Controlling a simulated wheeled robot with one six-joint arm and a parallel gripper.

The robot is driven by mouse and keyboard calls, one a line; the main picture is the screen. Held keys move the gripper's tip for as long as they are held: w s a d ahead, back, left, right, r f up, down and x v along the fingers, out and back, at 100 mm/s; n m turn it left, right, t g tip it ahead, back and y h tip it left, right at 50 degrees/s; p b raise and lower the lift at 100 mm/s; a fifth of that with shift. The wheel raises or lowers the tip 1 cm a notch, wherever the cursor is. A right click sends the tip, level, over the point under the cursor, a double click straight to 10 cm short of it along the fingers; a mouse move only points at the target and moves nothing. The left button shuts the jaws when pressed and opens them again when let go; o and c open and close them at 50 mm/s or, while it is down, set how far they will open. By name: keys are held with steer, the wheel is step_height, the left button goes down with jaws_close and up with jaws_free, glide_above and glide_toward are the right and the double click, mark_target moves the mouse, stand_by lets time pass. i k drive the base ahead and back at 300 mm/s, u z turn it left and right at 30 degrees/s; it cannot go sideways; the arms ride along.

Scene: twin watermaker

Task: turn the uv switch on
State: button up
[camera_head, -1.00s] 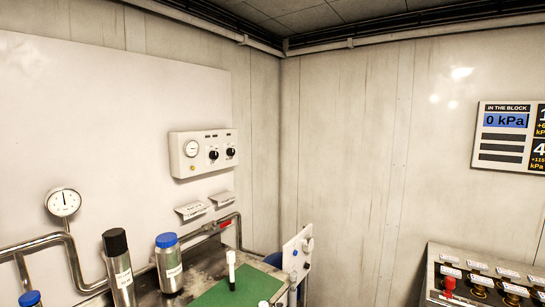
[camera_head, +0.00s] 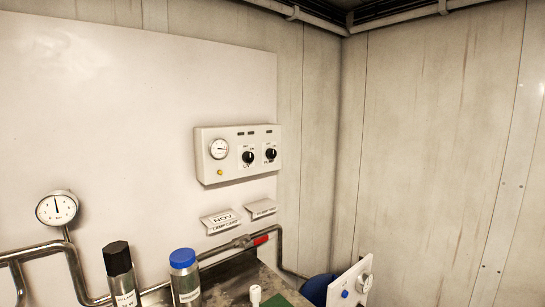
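The control box (camera_head: 237,153) is a white panel mounted on the left wall. It has a round gauge (camera_head: 219,148), two black rotary knobs and a small yellow button or lamp (camera_head: 220,172). The left knob (camera_head: 248,157) has a label under it that looks like "UV". The right knob (camera_head: 270,154) has a label too small to read surely. Small dark indicators run along the top of the box. The exact knob positions are hard to tell. My gripper is not in view.
Below the box are two label cards (camera_head: 221,221) and a pipe with a red handle (camera_head: 260,240). A black-capped bottle (camera_head: 121,275) and a blue-capped bottle (camera_head: 185,279) stand on the bench at the bottom. A white panel with a knob (camera_head: 350,284) stands at lower right. The right wall is bare.

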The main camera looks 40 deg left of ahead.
mark_target(248, 157)
steer(key=i, duration=0.7)
steer(key=u, duration=2.1)
steer(key=i, duration=0.5)
steer(key=u, duration=0.05)
